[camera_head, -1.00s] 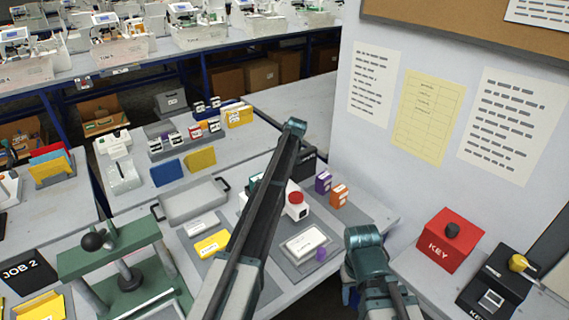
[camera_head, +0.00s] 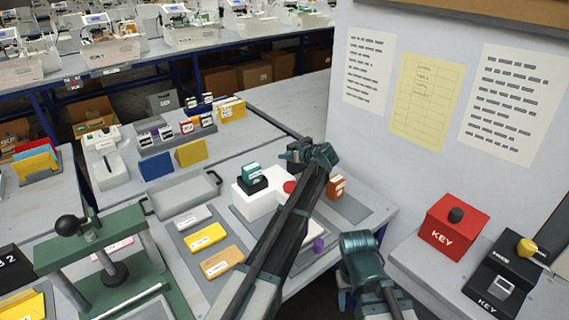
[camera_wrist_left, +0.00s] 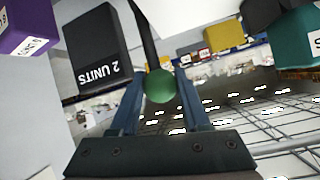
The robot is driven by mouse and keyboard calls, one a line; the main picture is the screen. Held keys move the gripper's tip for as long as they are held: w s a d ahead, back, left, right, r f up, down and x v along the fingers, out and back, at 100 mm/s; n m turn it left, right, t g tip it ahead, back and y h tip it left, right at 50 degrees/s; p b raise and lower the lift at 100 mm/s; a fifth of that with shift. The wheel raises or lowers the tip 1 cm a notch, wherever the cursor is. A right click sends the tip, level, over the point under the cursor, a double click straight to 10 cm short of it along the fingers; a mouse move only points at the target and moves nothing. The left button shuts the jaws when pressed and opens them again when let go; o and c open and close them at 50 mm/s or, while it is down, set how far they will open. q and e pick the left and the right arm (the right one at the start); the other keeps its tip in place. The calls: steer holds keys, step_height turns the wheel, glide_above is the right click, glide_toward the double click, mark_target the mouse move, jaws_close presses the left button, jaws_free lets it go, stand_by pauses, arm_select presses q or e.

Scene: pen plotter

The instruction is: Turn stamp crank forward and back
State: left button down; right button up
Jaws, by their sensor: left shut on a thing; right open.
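The white stamp machine (camera_head: 258,202) stands mid-bench with a teal stamp cartridge (camera_head: 251,174) on top and a red button (camera_head: 290,187) partly behind my left arm. My left gripper (camera_head: 296,156) is beside its far right side. In the left wrist view, my left gripper (camera_wrist_left: 160,90) is shut on a green ball knob (camera_wrist_left: 160,86) at the end of a black rod (camera_wrist_left: 146,38), which looks like the crank handle. The crank's base is hidden in the head view. My right gripper (camera_head: 361,243) is open and empty in front of the bench edge.
A dark "2 UNITS" block (camera_wrist_left: 96,48) and a purple box (camera_wrist_left: 28,24) are close to my left gripper. An orange box (camera_head: 336,187) stands right of it. A grey tray (camera_head: 181,194) and a green press (camera_head: 95,250) are at left. A red KEY box (camera_head: 449,226) is at right.

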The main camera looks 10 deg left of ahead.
arm_select(q)
steer(key=s+d+f+t+y+b, duration=0.2)
steer(key=s+d+t+y+b, duration=0.1)
steer(key=b, duration=1.1)
steer(key=shift+s+d+f+t+y, duration=0.15)
steer(key=shift+s+d+t+y, duration=0.25)
steer(key=shift+d+t+y, duration=0.6)
arm_select(e)
step_height(320, 180, down, 15)
steer(key=shift+f, duration=0.2)
arm_select(q)
steer(key=shift+a, duration=0.25)
steer(key=shift+c, duration=1.9)
jaws_free()
steer(key=shift+d, duration=0.1)
